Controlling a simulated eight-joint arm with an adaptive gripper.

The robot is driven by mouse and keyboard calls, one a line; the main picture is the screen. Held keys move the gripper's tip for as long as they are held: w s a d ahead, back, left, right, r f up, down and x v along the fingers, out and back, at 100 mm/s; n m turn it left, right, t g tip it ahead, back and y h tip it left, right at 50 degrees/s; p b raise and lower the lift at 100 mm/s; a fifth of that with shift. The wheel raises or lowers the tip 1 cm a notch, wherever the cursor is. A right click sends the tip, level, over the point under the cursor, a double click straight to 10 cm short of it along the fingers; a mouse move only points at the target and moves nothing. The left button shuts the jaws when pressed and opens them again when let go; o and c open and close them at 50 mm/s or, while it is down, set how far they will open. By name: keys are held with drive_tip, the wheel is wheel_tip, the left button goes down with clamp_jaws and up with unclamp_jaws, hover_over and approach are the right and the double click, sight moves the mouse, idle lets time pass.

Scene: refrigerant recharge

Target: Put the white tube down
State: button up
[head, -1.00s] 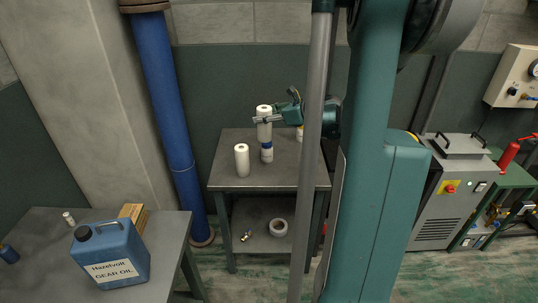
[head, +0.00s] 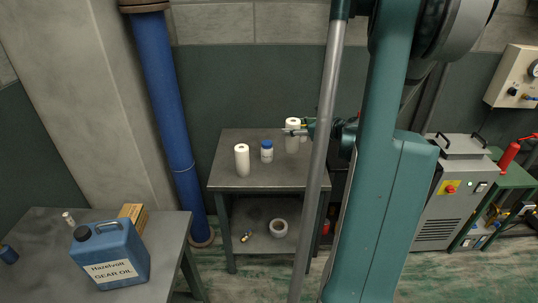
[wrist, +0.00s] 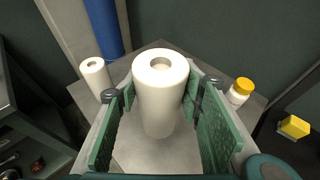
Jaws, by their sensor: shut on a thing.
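The white tube (head: 292,143) is upright in my gripper (head: 296,132) over the right part of the small metal table (head: 250,181). In the wrist view the tube (wrist: 160,95) stands between the two green fingers of my gripper (wrist: 160,98), which is shut on it. Its lower end is close to the tabletop; I cannot tell whether it touches. A second white tube (head: 242,160) stands upright on the table's left side and also shows in the wrist view (wrist: 96,76).
A white bottle with a blue cap and label (head: 267,152) stands just left of the held tube. A yellow-capped white bottle (wrist: 239,92) stands to its right. The table's front is clear. A tape-like roll (head: 278,228) lies on the lower shelf.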

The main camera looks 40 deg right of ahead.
sight(291, 151)
drive_tip(key=shift+f, duration=0.9)
drive_tip(key=shift+f+b, duration=0.75)
drive_tip(key=shift+f, duration=2.35)
drive_tip(key=shift+f, duration=0.1)
drive_tip(key=shift+f+b, duration=0.45)
drive_tip(key=shift+f, duration=1.3)
drive_tip(key=shift+f, duration=0.15)
drive_tip(key=o, duration=0.6)
drive_tip(key=shift+c, duration=0.2)
drive_tip(key=o, duration=0.4)
